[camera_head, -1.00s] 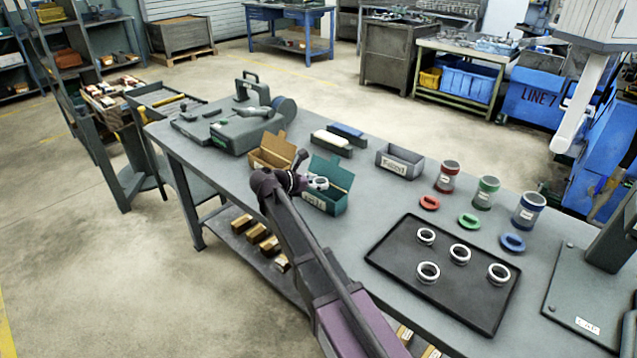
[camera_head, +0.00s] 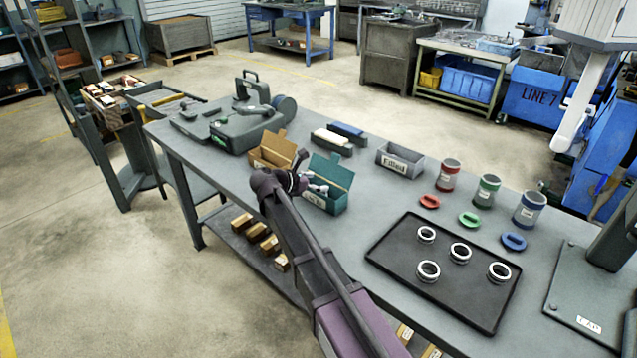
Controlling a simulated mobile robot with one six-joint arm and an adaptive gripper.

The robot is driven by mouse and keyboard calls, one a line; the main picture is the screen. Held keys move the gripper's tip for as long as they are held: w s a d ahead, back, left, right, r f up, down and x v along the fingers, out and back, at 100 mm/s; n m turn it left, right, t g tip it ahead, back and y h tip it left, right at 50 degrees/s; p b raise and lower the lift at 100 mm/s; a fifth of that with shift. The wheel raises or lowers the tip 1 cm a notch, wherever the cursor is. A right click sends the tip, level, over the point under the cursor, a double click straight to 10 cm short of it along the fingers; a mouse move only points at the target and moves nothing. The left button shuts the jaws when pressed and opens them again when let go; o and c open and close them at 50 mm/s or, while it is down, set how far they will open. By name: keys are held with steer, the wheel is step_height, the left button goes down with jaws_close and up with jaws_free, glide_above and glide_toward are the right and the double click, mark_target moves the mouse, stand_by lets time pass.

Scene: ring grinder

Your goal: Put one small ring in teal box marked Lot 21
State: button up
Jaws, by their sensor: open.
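The teal box (camera_head: 341,203) stands open on the bench, its lid tilted up at the back; the label on its front is too small and partly covered to read. My gripper (camera_head: 319,188) is at the box's opening, with its jaws open and no ring seen between them. The inside of the box is mostly hidden by the gripper and the front wall, so I cannot see a ring in it. On the black tray (camera_head: 400,262) lie several metal rings, among them a smaller one (camera_head: 426,234) at the back and a larger one (camera_head: 428,271) in front.
A brown open box (camera_head: 272,155) stands left of the teal box. A grey bin marked Filled (camera_head: 400,162) is to the right. Red, green and blue jars (camera_head: 488,190) with loose lids (camera_head: 469,220) stand behind the tray. A grinder machine (camera_head: 245,130) is at the far left.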

steer(key=shift+r, duration=0.1)
steer(key=shift+r+p, duration=0.65)
steer(key=shift+p, duration=0.05)
steer(key=p+v, duration=0.4)
steer(key=v, duration=0.8)
